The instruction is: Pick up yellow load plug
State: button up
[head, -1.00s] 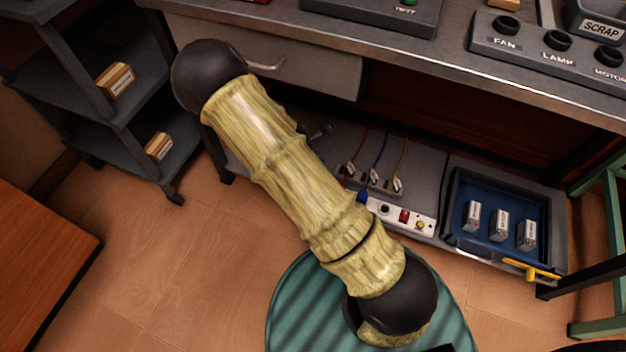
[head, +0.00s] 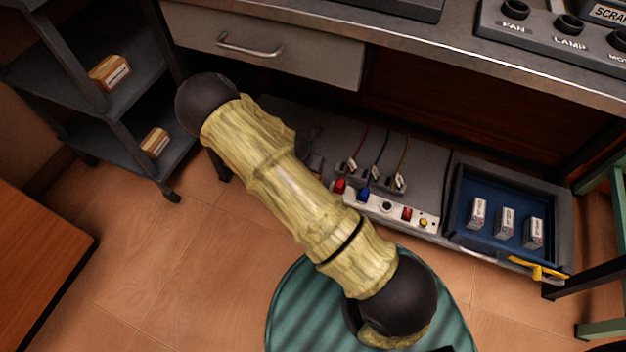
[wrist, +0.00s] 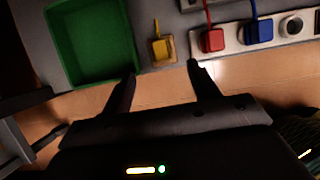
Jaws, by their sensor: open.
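The yellow load plug (wrist: 162,48) shows in the wrist view on the grey lower shelf, with a short yellow cord rising from it. It lies between a green tray and the power strip. My gripper (wrist: 161,72) is open and empty, its two fingers pointing toward the plug, one to each side below it in the picture. The plug appears just beyond the fingertips, not between them. In the head view my arm covers the gripper, and I cannot make out the yellow plug there.
A power strip (head: 386,207) holds a red plug (head: 340,187) and a blue plug (head: 363,193). The green tray (wrist: 91,42) is left of the yellow plug. A blue-lined tray (head: 487,240) with several small boxes is at right. The bench drawer (head: 264,48) overhangs the shelf.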

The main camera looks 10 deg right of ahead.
jog(key=b+x, duration=0.2)
jog(key=x, duration=0.4)
jog(key=shift+r+b, duration=0.1)
jog(key=shift+b, duration=0.2)
jog(key=b+x, duration=0.4)
jog(key=x, duration=0.1)
jog(key=shift+f, duration=0.2)
jog(key=shift+r, duration=0.1)
jog(key=c, duration=1.1)
jog(key=shift+r, duration=0.1)
notch_tip(320, 180, up, 10)
jog(key=p, duration=0.6)
